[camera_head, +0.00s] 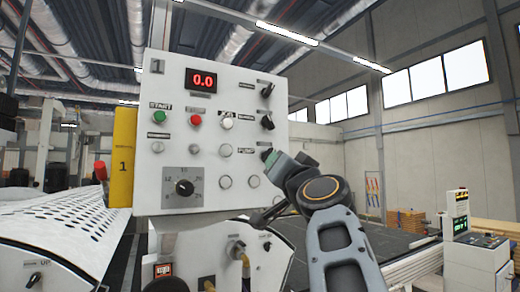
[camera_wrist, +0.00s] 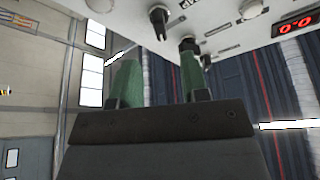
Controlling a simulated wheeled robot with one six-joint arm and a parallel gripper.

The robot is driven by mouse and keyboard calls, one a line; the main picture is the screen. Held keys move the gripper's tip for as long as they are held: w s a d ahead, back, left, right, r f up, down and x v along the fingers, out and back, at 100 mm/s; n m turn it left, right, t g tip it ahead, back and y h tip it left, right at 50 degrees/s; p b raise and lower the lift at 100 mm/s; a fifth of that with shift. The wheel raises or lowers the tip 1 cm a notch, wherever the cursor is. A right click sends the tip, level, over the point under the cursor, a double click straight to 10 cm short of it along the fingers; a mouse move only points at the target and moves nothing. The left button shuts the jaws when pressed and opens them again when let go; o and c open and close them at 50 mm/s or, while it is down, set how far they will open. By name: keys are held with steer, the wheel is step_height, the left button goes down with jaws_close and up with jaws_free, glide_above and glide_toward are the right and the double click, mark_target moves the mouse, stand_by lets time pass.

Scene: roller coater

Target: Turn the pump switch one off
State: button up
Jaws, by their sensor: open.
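A white control panel (camera_head: 205,235) marked 1 fills the middle of the head view. Black rotary switches, upper (camera_head: 267,90) and middle (camera_head: 267,122), sit at its right edge. A label reading like PUMP (camera_head: 246,150) lies lower down, close to my gripper (camera_head: 271,158). Any switch beside that label is hidden behind the gripper. In the wrist view my gripper (camera_wrist: 160,60) has its two green fingers apart with nothing between them. Dark switches show just beyond the fingertips, one (camera_wrist: 158,18) above the gap and one (camera_wrist: 187,43) by the right finger. Contact cannot be told.
The panel also carries a red 0.0 display (camera_head: 202,80), a green START button (camera_head: 160,117), a red button (camera_head: 196,119) and a dial (camera_head: 184,187). A yellow box (camera_head: 122,160) is at its left. A second console (camera_head: 470,240) stands far right.

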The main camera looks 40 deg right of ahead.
steer(key=p+x, duration=0.3)
steer(key=x, duration=0.5)
steer(key=shift+w+r, duration=0.1)
steer(key=shift+w, duration=0.1)
steer(key=shift+c, duration=0.3)
jaws_close()
